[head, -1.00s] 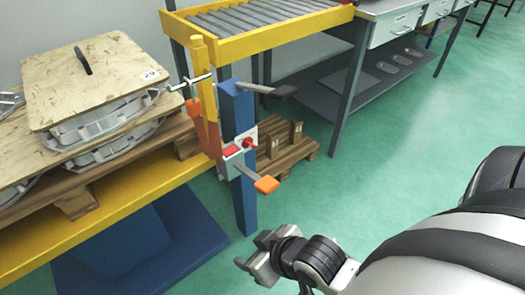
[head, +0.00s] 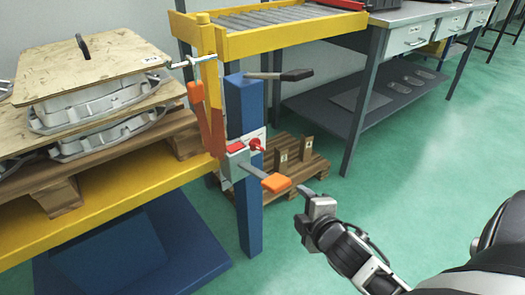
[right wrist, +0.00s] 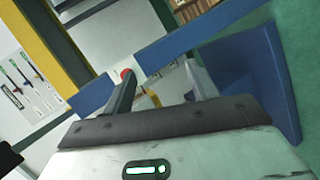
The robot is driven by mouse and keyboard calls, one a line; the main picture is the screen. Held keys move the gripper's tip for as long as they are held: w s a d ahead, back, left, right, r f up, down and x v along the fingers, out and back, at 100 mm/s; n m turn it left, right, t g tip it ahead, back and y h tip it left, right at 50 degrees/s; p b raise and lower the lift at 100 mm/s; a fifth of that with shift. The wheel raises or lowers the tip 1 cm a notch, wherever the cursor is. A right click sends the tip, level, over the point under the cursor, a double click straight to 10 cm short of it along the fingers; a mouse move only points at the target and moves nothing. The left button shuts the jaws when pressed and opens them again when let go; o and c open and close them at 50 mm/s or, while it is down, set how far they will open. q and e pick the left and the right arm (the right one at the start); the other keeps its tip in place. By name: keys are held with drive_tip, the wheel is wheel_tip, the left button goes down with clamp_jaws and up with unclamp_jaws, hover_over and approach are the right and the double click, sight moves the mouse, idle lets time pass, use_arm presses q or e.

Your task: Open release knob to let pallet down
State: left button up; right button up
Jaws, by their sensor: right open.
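A red knob (head: 256,144) sits on a grey box (head: 238,162) fixed to a blue post (head: 246,110). An orange-ended lever (head: 276,182) sticks out below it. My right gripper (head: 308,207) is open and empty, to the right of and below the knob, close to the lever's end but apart from the knob. In the right wrist view the red knob (right wrist: 126,73) shows beyond the left fingertip of my gripper (right wrist: 160,76). A wooden pallet (head: 62,198) with castings and a board rests on the yellow lift table (head: 125,195). My left gripper is out of view.
A black-handled lever (head: 290,75) sticks out higher on the post. A yellow roller conveyor (head: 285,38) and a grey workbench (head: 415,22) stand behind. Another wooden pallet (head: 300,176) lies on the floor behind the post. The green floor right of the post is open.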

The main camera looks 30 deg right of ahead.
drive_tip(key=w+d+r+n+t+y, duration=0.25)
drive_tip(key=n+t, duration=0.25)
drive_tip(key=n, duration=0.5)
drive_tip(key=n+y+b, duration=0.2)
drive_tip(key=n, duration=0.3)
approach(261, 147)
drive_tip(key=shift+t, duration=0.3)
drive_tip(key=w, duration=0.9)
drive_tip(key=shift+w+a+f, duration=0.15)
drive_tip(key=shift+a+f, duration=0.1)
use_arm(q)
drive_tip(key=shift+d+r+t+h, duration=0.2)
drive_tip(key=shift+r+t, duration=0.1)
drive_tip(key=shift+r, duration=0.15)
drive_tip(key=shift+d+r+t+h, duration=0.1)
drive_tip(key=shift+d+r+t, duration=0.05)
drive_tip(key=shift+r+t, duration=0.2)
use_arm(e)
drive_tip(key=c, duration=1)
